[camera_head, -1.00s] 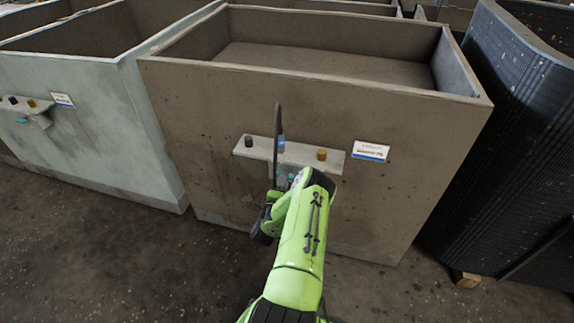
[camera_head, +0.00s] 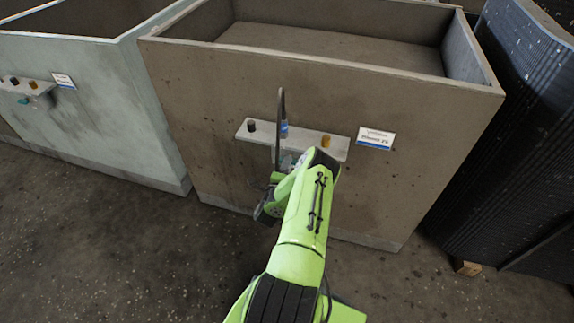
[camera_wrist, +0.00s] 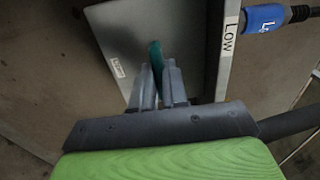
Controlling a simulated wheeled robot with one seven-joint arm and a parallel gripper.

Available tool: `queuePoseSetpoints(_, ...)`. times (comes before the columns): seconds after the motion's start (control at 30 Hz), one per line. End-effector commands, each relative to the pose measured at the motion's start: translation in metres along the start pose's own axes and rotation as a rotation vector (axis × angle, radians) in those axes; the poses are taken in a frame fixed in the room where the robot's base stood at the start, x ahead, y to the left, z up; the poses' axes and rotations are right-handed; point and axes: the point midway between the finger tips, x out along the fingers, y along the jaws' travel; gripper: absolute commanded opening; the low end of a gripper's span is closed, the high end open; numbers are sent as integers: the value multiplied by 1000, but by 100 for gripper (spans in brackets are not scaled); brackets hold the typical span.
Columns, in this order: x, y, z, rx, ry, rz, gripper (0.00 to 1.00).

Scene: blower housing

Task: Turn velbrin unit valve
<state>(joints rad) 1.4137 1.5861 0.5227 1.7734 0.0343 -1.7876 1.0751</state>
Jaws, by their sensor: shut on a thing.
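The teal valve handle (camera_wrist: 155,57) stands up between the two grey fingers of my gripper (camera_wrist: 159,76) in the wrist view. The fingers are closed on it, with its upper end showing past their tips. The handle sits in front of a grey metal bracket (camera_wrist: 190,40) that carries a "LOW" label (camera_wrist: 229,38) on its edge and a second small label. In the head view my green arm reaches the underside of the bracket shelf (camera_head: 310,147) on the front of a brown tank (camera_head: 215,95).
The shelf carries a black knob (camera_head: 251,126), a yellow knob (camera_head: 326,141) and a dark hose with a blue fitting (camera_head: 284,128) rising between them. A placard (camera_head: 375,138) is on the tank wall to the right. A pale tank (camera_head: 100,110) stands left, a black ribbed container (camera_head: 515,150) right.

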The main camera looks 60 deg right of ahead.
Motion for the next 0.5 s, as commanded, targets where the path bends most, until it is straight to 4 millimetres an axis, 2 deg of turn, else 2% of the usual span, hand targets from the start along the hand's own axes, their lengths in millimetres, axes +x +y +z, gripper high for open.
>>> queuePoseSetpoints(0.27, -1, -1, 0, -102, -2, 3, 0)
queuePoseSetpoints(0.5, -1, -2, 0, -295, -2, 3, 0)
